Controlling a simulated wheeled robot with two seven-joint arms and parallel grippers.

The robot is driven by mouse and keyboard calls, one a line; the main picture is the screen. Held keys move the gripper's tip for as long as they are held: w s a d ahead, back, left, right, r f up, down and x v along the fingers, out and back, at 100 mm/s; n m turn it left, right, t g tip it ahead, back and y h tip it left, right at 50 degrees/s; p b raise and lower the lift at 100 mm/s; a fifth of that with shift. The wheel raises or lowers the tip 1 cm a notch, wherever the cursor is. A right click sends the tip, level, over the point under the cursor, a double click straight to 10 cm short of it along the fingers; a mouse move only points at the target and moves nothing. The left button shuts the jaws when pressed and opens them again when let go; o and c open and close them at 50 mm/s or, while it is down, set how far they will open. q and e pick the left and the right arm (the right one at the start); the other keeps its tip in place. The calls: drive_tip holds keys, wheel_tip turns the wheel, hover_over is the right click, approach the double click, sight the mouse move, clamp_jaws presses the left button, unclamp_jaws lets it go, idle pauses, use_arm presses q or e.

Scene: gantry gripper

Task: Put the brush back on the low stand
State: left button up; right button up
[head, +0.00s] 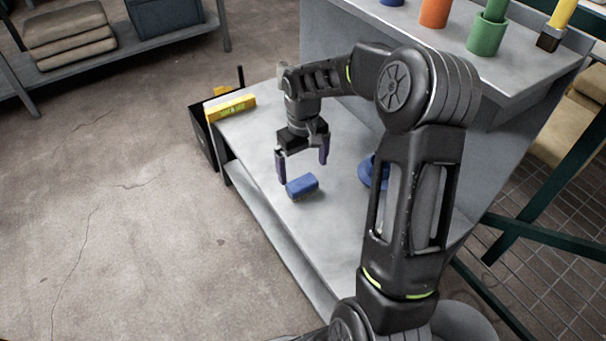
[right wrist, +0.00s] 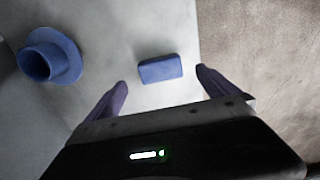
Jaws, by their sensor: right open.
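The brush, a small blue block with a paler underside, (head: 302,186) lies on the grey top of the low stand (head: 335,205). It also shows in the right wrist view (right wrist: 160,69), flat on the grey surface (right wrist: 115,40). My right gripper (head: 302,170) points down over the brush with its two purple fingers spread. In the right wrist view, the brush appears beyond and between the open fingertips (right wrist: 161,77), with a gap to each finger. Nothing is held. My left gripper is in neither view.
A blue flanged cup-like piece (head: 369,172) stands on the low top, partly behind my right arm. A yellow bar (head: 230,107) lies at the far left end, beside a black bin (head: 203,140). A higher shelf (head: 400,30) holds orange and green cylinders.

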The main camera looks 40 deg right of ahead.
sight(303, 184)
wheel_tip(303, 184, up, 4)
drive_tip(key=shift+r+p, duration=0.2)
drive_tip(key=shift+p, duration=0.2)
drive_tip(key=shift+s, duration=0.1)
idle(0.6)
